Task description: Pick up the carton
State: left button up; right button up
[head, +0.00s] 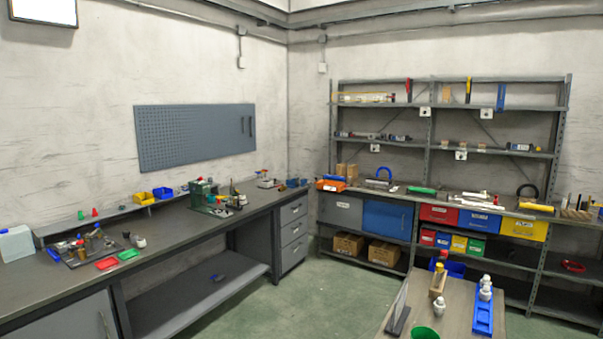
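I cannot tell which thing the task's carton is. Two brown cardboard boxes with labels sit on the low shelf of the grey rack: a left box (348,245) and a right box (383,253). Small brown boxes (347,171) stand on the rack's worktop at its left end. A pale box (15,244) stands on the left workbench near the picture's left edge. Neither of my grippers is in view.
The long grey workbench (180,233) along the left wall holds tools, trays and a green machine (206,198). A small table (458,290) at the front right bears a blue tray (483,315) and a green cup (425,333). Green floor (310,290) between them is clear.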

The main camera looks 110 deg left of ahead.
aim_at(342, 168)
jog(key=u, duration=3.35)
jog(key=i+j+u, duration=0.3)
jog(key=u, duration=0.15)
jog(key=i+j+u, duration=0.2)
jog(key=i+u, duration=0.2)
jog(key=i+j+u, duration=0.15)
jog(key=i+u, duration=0.15)
jog(key=i, duration=0.2)
jog(key=i+u, duration=0.35)
jog(key=i+z, duration=0.75)
jog(key=i+j+z, duration=0.15)
jog(key=z, duration=0.2)
jog(key=i+l+z, duration=0.25)
jog(key=i+z, duration=0.55)
jog(key=i, duration=0.15)
jog(key=i+z, duration=0.45)
jog(key=i+j, duration=0.1)
jog(key=i, duration=1.95)
